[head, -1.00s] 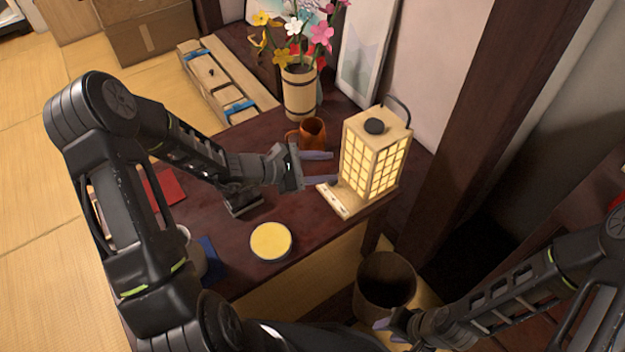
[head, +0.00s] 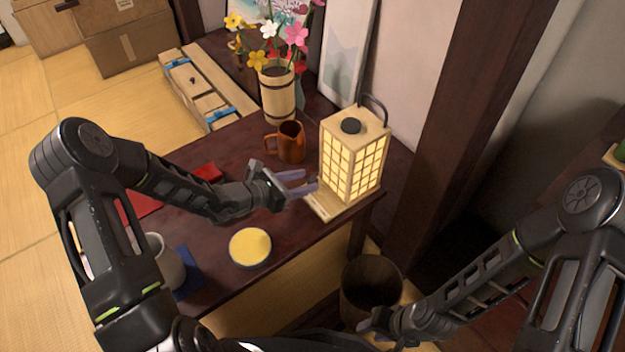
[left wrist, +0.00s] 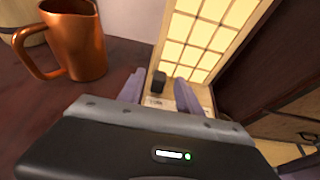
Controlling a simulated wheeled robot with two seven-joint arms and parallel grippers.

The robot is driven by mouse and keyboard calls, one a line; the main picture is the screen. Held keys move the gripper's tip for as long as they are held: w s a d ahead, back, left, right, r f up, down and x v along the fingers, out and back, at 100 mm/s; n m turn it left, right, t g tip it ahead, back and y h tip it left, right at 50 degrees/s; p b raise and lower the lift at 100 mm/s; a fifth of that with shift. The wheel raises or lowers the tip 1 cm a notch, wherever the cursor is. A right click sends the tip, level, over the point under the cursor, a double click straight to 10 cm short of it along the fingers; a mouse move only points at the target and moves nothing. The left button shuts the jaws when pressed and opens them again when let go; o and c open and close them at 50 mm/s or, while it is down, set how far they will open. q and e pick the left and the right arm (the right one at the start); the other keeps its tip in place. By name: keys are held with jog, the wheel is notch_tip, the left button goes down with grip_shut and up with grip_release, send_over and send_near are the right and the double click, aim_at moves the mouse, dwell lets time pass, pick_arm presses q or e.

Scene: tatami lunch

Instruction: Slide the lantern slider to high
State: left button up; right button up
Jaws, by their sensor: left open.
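The lantern (head: 351,158) is a lit wooden box with paper grid panels and a black top knob, standing on the right end of the dark table. Its wooden base (head: 327,204) juts out to the left and front. In the left wrist view a small dark slider knob (left wrist: 159,81) stands on that base between my left fingers. My left gripper (head: 304,184) is open, its pale purple fingers pointing at the base; it also shows in the left wrist view (left wrist: 158,91). I cannot tell whether it touches the knob. My right gripper (head: 372,325) is low at the front by the bin.
A copper mug (head: 291,143) stands left of the lantern, with a flower vase (head: 278,93) behind it. A yellow round dish (head: 250,246) and a pale cup (head: 166,262) are at the front. A dark bin (head: 370,287) stands below the table's right edge.

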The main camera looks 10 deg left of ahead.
aim_at(311, 179)
pick_arm(q)
jog(key=shift+b+x, duration=0.3)
jog(key=shift+x, duration=1.55)
grip_shut()
